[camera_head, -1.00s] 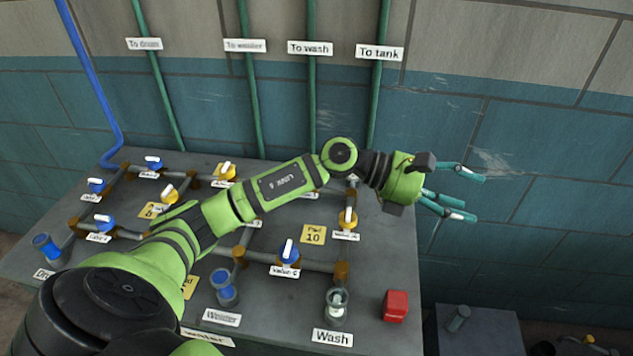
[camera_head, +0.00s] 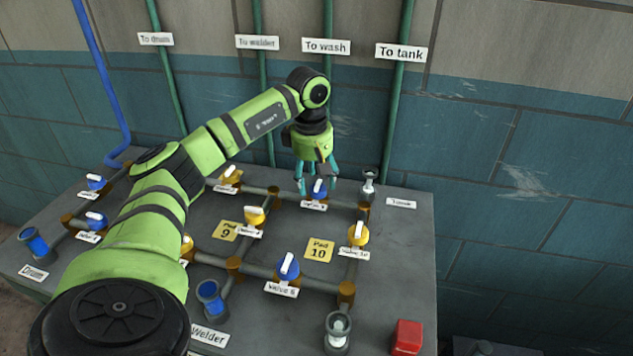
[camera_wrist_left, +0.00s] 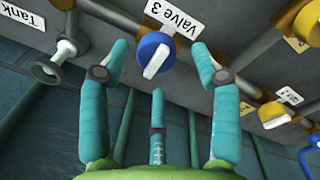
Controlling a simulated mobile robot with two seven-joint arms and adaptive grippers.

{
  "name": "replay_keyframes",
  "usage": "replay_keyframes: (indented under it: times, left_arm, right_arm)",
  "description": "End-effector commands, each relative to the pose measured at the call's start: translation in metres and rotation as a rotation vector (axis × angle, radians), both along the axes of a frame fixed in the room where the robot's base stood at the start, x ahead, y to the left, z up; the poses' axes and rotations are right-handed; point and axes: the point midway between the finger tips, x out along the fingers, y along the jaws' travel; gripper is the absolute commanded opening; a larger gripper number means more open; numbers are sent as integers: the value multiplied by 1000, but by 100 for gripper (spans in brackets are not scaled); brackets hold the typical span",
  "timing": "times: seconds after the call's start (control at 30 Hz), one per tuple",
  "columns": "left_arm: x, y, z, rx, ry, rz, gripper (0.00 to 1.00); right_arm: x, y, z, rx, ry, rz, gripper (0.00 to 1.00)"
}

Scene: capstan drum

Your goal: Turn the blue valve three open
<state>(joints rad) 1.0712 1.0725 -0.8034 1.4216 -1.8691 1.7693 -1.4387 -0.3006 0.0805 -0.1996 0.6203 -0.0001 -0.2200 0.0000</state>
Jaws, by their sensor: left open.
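The blue valve three (camera_head: 319,189) sits on the back pipe run of the bench, with a white handle on its blue body. In the left wrist view, the blue valve (camera_wrist_left: 153,50) is at top centre beside its upside-down "Valve 3" label (camera_wrist_left: 172,18). Its white handle appears to lie across the pipe. My left gripper (camera_head: 317,186) points down at this valve, its three teal fingers open. In the wrist view, the fingertips (camera_wrist_left: 158,66) are spread around the valve with visible gaps at both sides. Whether any finger touches it cannot be told. My right gripper is not in view.
A yellow valve (camera_head: 255,216), another yellow valve (camera_head: 358,234) and blue valve 6 (camera_head: 288,268) stand on nearby pipes. The tank outlet (camera_head: 369,184) is close right of the gripper. Green wall pipes (camera_head: 398,100) rise behind. A red block (camera_head: 406,337) sits at the front right.

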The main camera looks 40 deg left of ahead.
Motion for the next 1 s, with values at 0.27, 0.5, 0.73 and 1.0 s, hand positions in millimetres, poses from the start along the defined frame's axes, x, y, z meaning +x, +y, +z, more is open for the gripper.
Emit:
replay_keyframes:
  times: [0.27, 0.5, 0.73, 1.0]
  left_arm:
    - [2, -1, -18, -1, -2, -1, 63]
    - [2, -1, -18, -1, -2, -1, 43]
    - [2, 0, -18, 0, -1, 0, 8]
    - [1, 0, -18, 2, 1, 26, 8]
  right_arm:
    - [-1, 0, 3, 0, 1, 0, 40]
    - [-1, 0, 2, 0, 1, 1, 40]
    - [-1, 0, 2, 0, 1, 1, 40]
    - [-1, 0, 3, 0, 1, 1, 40]
